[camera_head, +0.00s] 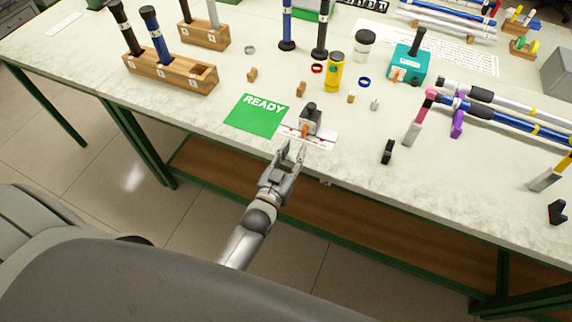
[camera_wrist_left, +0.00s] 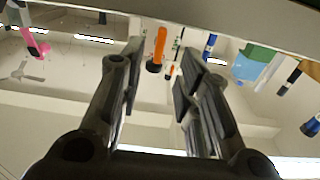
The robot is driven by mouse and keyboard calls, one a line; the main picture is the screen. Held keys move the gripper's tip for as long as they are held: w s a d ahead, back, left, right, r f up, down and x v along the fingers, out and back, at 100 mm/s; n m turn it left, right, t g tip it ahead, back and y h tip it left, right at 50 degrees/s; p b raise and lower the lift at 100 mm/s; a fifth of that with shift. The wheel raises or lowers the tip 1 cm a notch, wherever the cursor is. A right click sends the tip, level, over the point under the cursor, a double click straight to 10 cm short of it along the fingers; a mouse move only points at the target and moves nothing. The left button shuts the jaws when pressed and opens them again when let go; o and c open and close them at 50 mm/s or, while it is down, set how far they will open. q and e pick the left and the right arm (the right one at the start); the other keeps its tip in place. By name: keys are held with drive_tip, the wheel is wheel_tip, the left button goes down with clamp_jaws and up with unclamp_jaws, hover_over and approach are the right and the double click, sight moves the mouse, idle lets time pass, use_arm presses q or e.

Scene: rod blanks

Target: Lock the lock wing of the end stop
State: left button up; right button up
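The end stop (camera_head: 311,117) is a small grey block with a black knob, near the front edge of the table on a white marked plate (camera_head: 322,141). Its orange lock wing (camera_head: 304,131) sticks out at the front, toward my left gripper. My left gripper (camera_head: 292,150) is open and empty, just short of the wing at the table's front edge. In the left wrist view, an orange wing (camera_wrist_left: 159,46) appears between and beyond the two open fingers (camera_wrist_left: 157,85); they look apart from it. My right gripper is not in view.
A green READY card (camera_head: 257,116) lies left of the end stop. A black clip-like part (camera_head: 388,152) stands to the right. Behind are a yellow bottle (camera_head: 334,72), small rings and a teal block (camera_head: 408,66). A wooden rack (camera_head: 170,73) holds rods at the left.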

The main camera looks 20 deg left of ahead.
use_arm(q)
drive_tip(key=s, duration=0.5)
drive_tip(key=shift+a, duration=0.1)
idle(0.3)
drive_tip(key=s+d+f+m+g+h, duration=0.1)
drive_tip(key=s+f+g, duration=0.45)
drive_tip(key=f, duration=0.75)
drive_tip(key=s+f+g, duration=0.3)
drive_tip(key=s+f, duration=0.5)
drive_tip(key=f, duration=0.6)
drive_tip(key=s+a+f+g, duration=0.2)
drive_tip(key=s+f, duration=0.2)
drive_tip(key=s, duration=0.4)
drive_tip(key=s+a+f+g+y, duration=0.1)
drive_tip(key=s+a+f+g, duration=0.1)
drive_tip(key=s+f, duration=0.3)
drive_tip(key=s+a+f+g, duration=0.3)
drive_tip(key=s+f+g, duration=0.1)
drive_tip(key=s, duration=0.8)
drive_tip(key=shift+s+f+m+y, duration=0.3)
drive_tip(key=shift+m, duration=0.1)
drive_tip(key=shift+a+g, duration=0.1)
drive_tip(key=shift+g, duration=0.15)
